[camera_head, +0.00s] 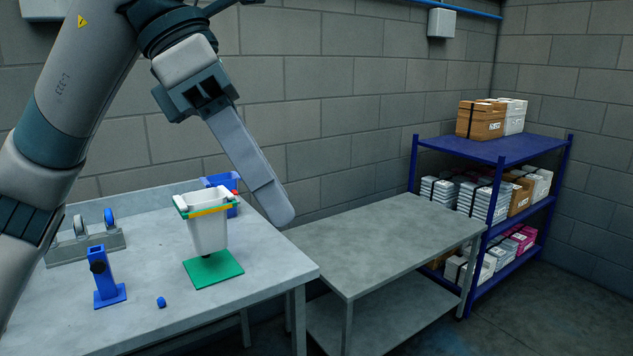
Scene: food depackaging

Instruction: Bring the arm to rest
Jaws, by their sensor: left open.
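My left arm comes in from the left and rises over the work table. My left gripper (272,203) hangs down from its wrist, with its long grey finger pointing down and right. The finger is above the back right part of the table, apart from the things on it. Only one finger shows clearly; the other is hidden behind it or in line with it. I see nothing held in it. My right gripper is not in view.
The grey table (270,275) bears a white bin (208,235) on a green plate (213,270), a blue stand (104,278), a small blue piece (161,302) and a blue crate (219,180). An empty side table (380,240) and a blue shelf (510,150) with boxes stand right.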

